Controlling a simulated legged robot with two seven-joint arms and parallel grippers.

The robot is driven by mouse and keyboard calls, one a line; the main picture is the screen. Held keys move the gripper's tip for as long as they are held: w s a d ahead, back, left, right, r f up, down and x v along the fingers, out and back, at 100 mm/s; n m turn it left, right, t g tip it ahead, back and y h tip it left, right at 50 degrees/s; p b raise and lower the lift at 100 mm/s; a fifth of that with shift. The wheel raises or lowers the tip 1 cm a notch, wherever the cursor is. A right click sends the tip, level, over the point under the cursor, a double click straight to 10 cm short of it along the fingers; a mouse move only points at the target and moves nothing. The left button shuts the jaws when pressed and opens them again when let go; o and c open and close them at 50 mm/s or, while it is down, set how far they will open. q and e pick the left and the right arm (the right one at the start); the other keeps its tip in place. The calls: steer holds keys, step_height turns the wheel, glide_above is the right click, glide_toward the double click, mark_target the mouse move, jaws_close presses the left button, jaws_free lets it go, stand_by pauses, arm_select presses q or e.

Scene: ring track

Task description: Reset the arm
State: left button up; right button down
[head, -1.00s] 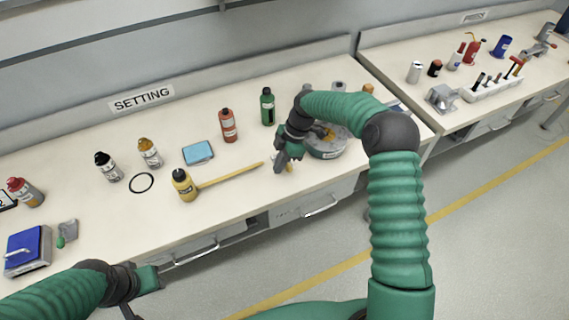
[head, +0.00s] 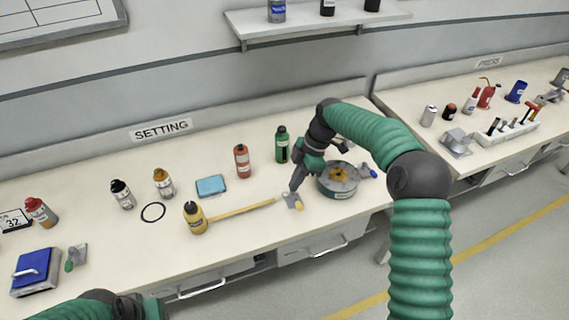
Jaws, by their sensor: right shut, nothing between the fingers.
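My right arm comes in from the right and arches over the bench. My right gripper (head: 293,187) is shut and empty, pointing down close to the bench top. Just below its fingertips lies a small grey piece with a yellow end (head: 298,206); I cannot tell whether they touch. A round grey fixture (head: 338,190) with a yellow part on top stands right of the gripper. My left arm shows at the bottom left edge, and its fingers are cut off by the frame.
Red (head: 242,162) and green (head: 282,146) bottles stand behind. A blue pad (head: 211,186), black ring (head: 153,212) and blue box (head: 36,270) are further left. The side bench (head: 500,150) holds several tools.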

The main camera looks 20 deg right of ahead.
steer(key=s+a+f+m+t+h, duration=0.1)
steer(key=s+m+h, duration=0.1)
steer(key=s+m, duration=0.6)
steer(key=s+a+f+m+t+h, duration=0.1)
steer(key=s+a+f+m+h, duration=0.1)
steer(key=s+m, duration=0.7)
steer(key=s, duration=0.7)
steer(key=shift+s+a, duration=0.15)
steer(key=shift+s, duration=0.2)
steer(key=shift+s+a, duration=0.1)
steer(key=shift+a, duration=0.15)
steer(key=shift+d, duration=0.15)
